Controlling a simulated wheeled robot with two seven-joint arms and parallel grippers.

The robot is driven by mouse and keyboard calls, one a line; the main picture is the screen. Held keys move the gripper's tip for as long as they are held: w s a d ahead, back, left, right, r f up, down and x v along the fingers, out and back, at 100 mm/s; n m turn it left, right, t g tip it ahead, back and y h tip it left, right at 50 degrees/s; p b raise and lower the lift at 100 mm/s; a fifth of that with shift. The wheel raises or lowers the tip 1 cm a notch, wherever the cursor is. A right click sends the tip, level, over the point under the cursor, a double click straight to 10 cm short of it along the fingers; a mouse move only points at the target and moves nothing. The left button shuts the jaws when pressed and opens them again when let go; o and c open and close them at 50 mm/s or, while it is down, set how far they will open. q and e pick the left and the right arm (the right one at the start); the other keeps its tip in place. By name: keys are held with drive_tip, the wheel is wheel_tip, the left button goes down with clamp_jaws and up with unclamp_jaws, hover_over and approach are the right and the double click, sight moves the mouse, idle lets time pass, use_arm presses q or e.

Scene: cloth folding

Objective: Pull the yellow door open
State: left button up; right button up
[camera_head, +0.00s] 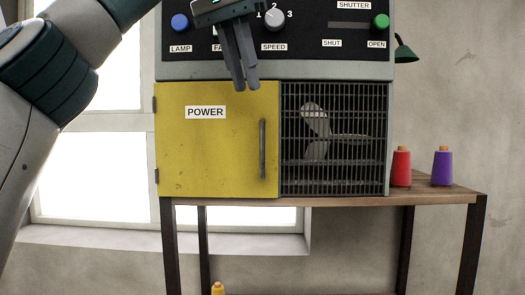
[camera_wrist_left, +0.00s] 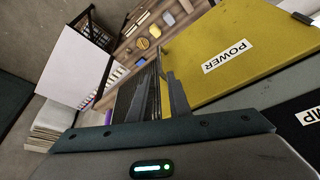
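The yellow door (camera_head: 215,145) carries a POWER label and is shut flush in the grey cabinet. Its dark vertical handle (camera_head: 262,148) is near its right edge, with hinges on the left. My left gripper (camera_head: 244,86) points down in front of the cabinet, above and left of the handle in the picture and apart from it. Its fingers are a little apart with nothing held. My right gripper is not in view.
A black control panel (camera_head: 330,45) with knobs is above the door. A barred fan grille (camera_head: 333,138) is right of it. Red (camera_head: 401,168) and purple (camera_head: 443,167) spools stand on the wooden table (camera_head: 450,188). A green lamp (camera_head: 405,52) is at the right.

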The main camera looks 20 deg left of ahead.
use_arm(q)
drive_tip(key=f, duration=0.1)
drive_tip(key=p, duration=0.2)
hover_over(262, 172)
wheel_tip(262, 172, down, 12)
drive_tip(key=shift+w+a+f, duration=0.1)
drive_tip(key=shift+w+a, duration=0.05)
drive_tip(key=shift+w+f, duration=0.2)
drive_tip(key=shift+f, duration=0.25)
drive_tip(key=shift+c, duration=0.7)
clamp_jaws()
